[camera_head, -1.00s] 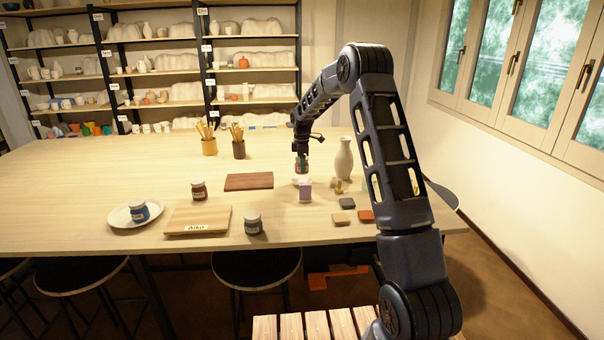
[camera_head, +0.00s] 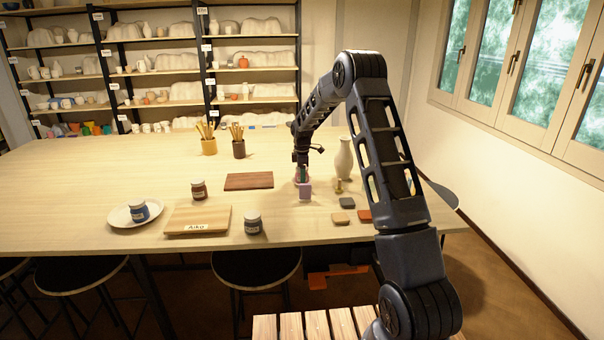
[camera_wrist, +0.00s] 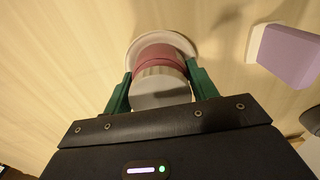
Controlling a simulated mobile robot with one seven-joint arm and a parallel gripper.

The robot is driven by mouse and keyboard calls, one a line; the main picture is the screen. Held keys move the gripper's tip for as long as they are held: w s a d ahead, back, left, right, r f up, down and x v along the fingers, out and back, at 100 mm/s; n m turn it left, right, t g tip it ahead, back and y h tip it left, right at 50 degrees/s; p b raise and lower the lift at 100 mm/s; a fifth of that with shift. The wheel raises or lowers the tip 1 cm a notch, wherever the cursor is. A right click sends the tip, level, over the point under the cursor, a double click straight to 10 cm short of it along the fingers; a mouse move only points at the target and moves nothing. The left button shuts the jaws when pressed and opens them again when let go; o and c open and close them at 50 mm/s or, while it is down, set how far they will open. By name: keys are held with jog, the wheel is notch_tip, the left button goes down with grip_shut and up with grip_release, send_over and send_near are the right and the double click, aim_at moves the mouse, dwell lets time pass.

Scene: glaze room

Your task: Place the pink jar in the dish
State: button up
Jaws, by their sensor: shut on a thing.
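My gripper (camera_head: 302,174) is low over the right half of the table. In the wrist view its green fingers (camera_wrist: 158,76) are shut on the pink jar (camera_wrist: 158,54), which has a grey lid. The jar appears roughly upright. The small pale dish (camera_wrist: 150,37) shows as a rim around the jar's far side, so the jar is over or in it. I cannot tell whether the jar's base touches the dish.
A tall cream vase (camera_head: 344,158) and a small brass-coloured object (camera_head: 338,186) are to the right. A dark red board (camera_head: 248,181) lies left. A white plate (camera_head: 117,217) with a blue jar (camera_head: 139,211) is far left.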

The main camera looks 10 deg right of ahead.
jog(key=o, duration=1.1)
jog(key=shift+f, duration=0.1)
notch_tip(320, 180, up, 13)
jog(key=shift+f, duration=0.1)
jog(key=s+d+r+m+t, duration=0.1)
jog(key=s+d+r+m, duration=0.35)
jog(key=s+r, duration=0.55)
jog(key=s+d+r+m+t, duration=0.1)
jog(key=s+d+r+m, duration=0.45)
jog(key=s, duration=0.95)
jog(key=shift+s+d+f+m+t, duration=0.5)
jog(key=shift+s+d+m, duration=0.7)
jog(key=shift+s, duration=3.5)
jog(key=shift+s+d+f+m+t, duration=0.45)
jog(key=shift+s+d+m, duration=0.75)
jog(key=shift+s, duration=3.45)
jog(key=shift+s+d+f+m+t, duration=0.35)
jog(key=shift+s+d+f+m, duration=0.85)
jog(key=shift+s, duration=3.5)
jog(key=shift+a+r+m, duration=0.4)
jog(key=shift+r, duration=0.15)
